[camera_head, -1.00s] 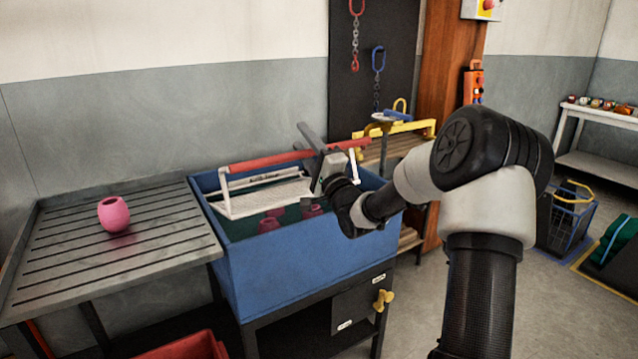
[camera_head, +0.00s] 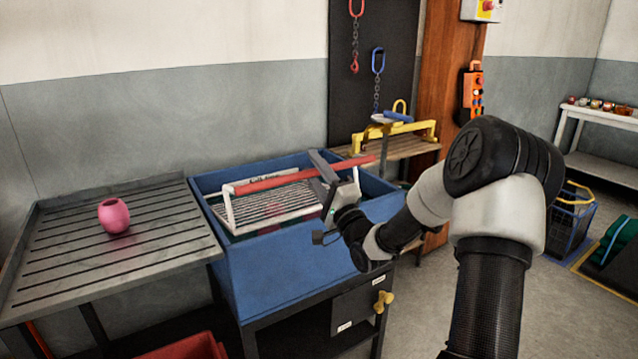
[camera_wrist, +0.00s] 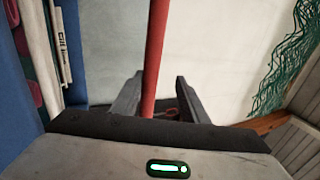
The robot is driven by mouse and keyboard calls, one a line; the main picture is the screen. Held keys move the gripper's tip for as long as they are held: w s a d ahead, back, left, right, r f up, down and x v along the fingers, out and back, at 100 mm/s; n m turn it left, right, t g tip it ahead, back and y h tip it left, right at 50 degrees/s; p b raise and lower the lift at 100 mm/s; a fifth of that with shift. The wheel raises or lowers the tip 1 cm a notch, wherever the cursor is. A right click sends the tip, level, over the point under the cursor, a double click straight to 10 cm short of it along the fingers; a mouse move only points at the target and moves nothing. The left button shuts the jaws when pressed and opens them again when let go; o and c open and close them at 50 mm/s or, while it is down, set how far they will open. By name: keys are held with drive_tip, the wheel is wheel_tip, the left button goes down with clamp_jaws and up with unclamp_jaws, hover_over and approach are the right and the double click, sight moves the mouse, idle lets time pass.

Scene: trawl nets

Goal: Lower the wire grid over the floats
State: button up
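The wire grid (camera_head: 285,203) is white, with a red bar handle (camera_head: 270,183) along its top. It sits inside the blue tub (camera_head: 275,275), at about rim height or just below. In the wrist view the red bar (camera_wrist: 155,50) runs between the two fingers of my gripper (camera_wrist: 158,88). Pink floats (camera_head: 272,214) show dimly through the wires, mostly hidden. I cannot tell whether the grid touches them. One pink float (camera_head: 114,215) lies apart on the slatted drainboard.
The grey drainboard (camera_head: 90,262) joins the tub on the left. A yellow lifting frame (camera_head: 400,135) stands on a wooden shelf behind the tub's right end. A red crate (camera_head: 190,346) is below. A yellow valve handle (camera_head: 383,300) is on the tub's stand.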

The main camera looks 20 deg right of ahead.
drive_tip(key=shift+s+d+f, duration=0.15)
drive_tip(key=shift+s+f, duration=0.45)
drive_tip(key=shift+s, duration=0.05)
drive_tip(key=shift+s+d+f, duration=0.15)
drive_tip(key=shift+s+f, duration=0.45)
drive_tip(key=shift+c, duration=0.5)
